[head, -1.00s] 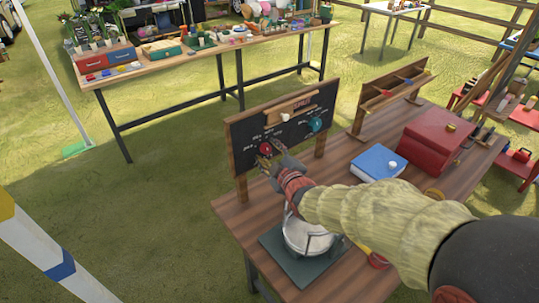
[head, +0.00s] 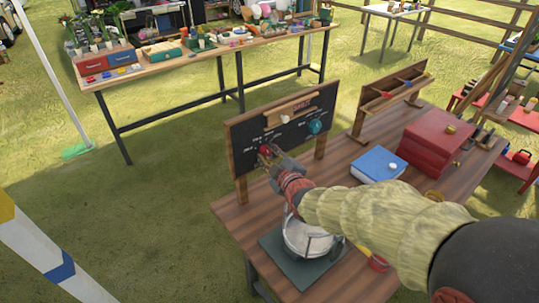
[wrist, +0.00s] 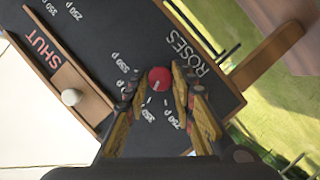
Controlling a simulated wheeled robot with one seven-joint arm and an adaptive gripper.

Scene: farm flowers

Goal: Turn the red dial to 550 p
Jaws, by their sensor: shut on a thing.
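The red dial (head: 265,149) is on the left part of a dark chalkboard (head: 247,133) in a wooden frame. In the wrist view the red dial (wrist: 159,79) lies between the tips of my gripper (wrist: 157,88), which is shut on it. A small pale mark shows on its face; I cannot tell exactly which label it points to. White price labels curve around it, among them 350 p, 550 p and 750 p, with ROSES written beside them. In the head view my gripper (head: 270,155) reaches the dial from the front right.
A teal dial (head: 315,126) is on the board's right. A wooden slat with a white knob (head: 285,117) sits higher, near a SHUT sign (wrist: 42,50). A metal pot (head: 306,238) stands below my arm. A blue book (head: 377,165) and red box (head: 437,140) are to the right.

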